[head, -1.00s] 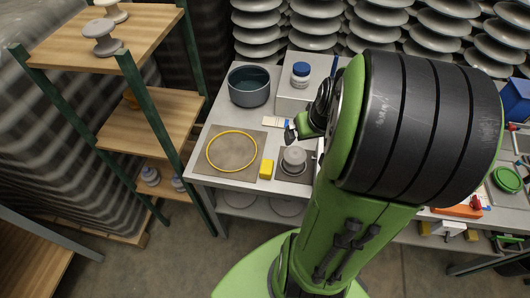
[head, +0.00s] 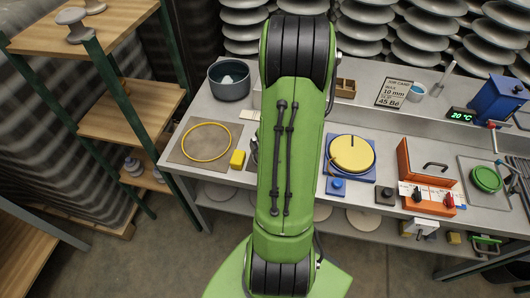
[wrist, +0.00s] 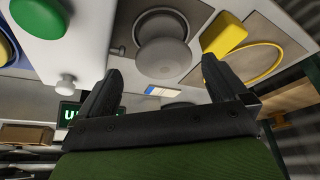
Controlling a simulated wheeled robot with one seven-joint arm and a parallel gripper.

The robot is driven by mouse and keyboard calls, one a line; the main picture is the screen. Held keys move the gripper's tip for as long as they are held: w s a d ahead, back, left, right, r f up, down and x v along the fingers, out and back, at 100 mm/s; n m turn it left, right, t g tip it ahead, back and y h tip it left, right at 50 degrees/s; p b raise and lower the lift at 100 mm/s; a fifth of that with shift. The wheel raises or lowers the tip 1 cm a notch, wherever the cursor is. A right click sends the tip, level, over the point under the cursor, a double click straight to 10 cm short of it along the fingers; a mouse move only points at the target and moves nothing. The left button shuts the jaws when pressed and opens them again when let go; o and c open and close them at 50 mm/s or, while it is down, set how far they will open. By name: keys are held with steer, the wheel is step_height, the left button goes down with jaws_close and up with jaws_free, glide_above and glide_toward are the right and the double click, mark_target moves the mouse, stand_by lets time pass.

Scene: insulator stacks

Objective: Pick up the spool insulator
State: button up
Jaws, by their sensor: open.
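A grey spool-shaped insulator (wrist: 163,47) stands on a grey square plate (wrist: 188,72) in the wrist view, just beyond my fingertips. My gripper (wrist: 162,67) is open, with a dark finger on each side and nothing held between them. The spool appears apart from both fingers. In the head view my green arm hides the gripper and most of that spool.
A yellow block (head: 237,159) and a yellow ring on a mat (head: 176,151) lie left of my arm. A dark pot (head: 229,92) stands behind them. A yellow disc on a blue base (head: 349,155) and an orange unit (head: 425,165) stand to the right.

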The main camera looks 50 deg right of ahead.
steer(key=x, duration=0.6)
steer(key=shift+w+f+b, duration=0.25)
steer(key=shift+w+b, duration=0.1)
steer(key=shift+b, duration=0.05)
steer(key=shift+r, duration=0.1)
steer(key=shift+c, duration=0.3)
